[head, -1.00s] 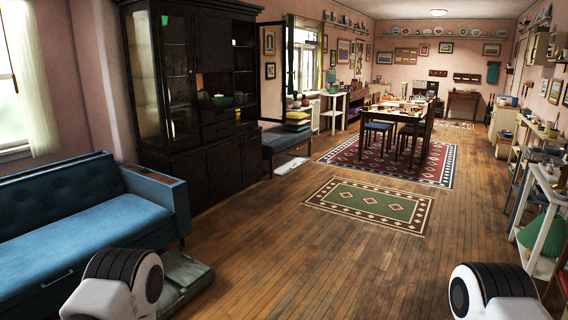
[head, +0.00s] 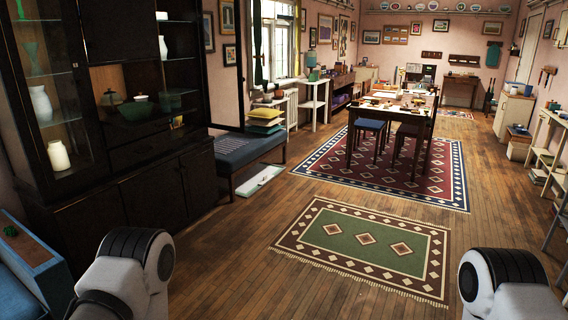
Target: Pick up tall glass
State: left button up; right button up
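I cannot make out a tall glass for certain in the head view. The far table (head: 388,118) holds several small items, too small to tell apart. The dark cabinet (head: 165,195) at the left holds white vases, one (head: 58,155) on a low shelf and another (head: 40,103) above it, and a slim green piece (head: 33,57) behind its glass. My arms show only as white and black links at the bottom left and bottom right. Both grippers are out of view.
A green and cream rug (head: 362,240) lies on open wooden floor ahead. The table stands on a red rug (head: 325,168) with chairs (head: 370,126) around it. A cushioned bench (head: 240,152) is beyond the cabinet. Shelving (head: 548,150) lines the right wall.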

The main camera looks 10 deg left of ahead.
aim_at(164, 98)
jog(key=i, duration=2.9)
